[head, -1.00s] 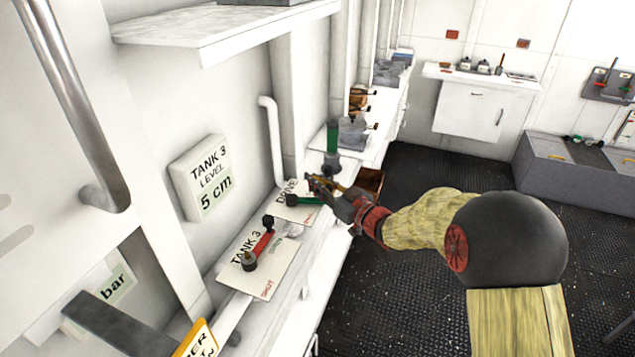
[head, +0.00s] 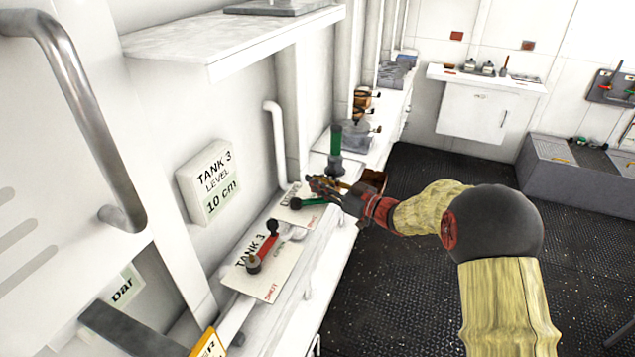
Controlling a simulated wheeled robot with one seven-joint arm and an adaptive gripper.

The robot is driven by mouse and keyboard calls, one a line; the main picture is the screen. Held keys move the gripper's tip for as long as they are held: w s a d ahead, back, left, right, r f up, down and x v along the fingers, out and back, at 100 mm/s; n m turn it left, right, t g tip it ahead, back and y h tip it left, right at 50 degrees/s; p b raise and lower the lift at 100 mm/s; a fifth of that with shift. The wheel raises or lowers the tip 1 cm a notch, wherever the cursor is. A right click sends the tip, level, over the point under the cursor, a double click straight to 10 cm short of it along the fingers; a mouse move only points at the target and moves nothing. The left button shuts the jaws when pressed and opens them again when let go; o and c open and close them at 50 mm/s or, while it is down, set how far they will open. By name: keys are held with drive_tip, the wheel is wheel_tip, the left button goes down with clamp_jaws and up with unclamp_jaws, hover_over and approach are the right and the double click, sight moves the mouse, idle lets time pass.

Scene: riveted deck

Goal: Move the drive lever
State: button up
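The drive lever, a green-handled lever (head: 308,202) with a dark knob, lies low over the white DRIVE plate (head: 290,212) on the counter. My gripper (head: 318,187) is just above and beyond the green handle, reaching in from the right. It covers part of the plate and the far end of the lever. I cannot tell whether it touches the lever, or whether its fingers are open or shut.
The red TANK 3 lever (head: 266,246) is nearer me on its own plate. A green upright handle (head: 335,140) stands just beyond my gripper. The wall sign TANK 3 LEVEL (head: 210,183) reads 10 cm. A shelf (head: 220,40) overhangs the counter; dark floor (head: 420,270) is open at right.

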drive_tip(key=o, duration=0.5)
drive_tip(key=v, duration=1.2)
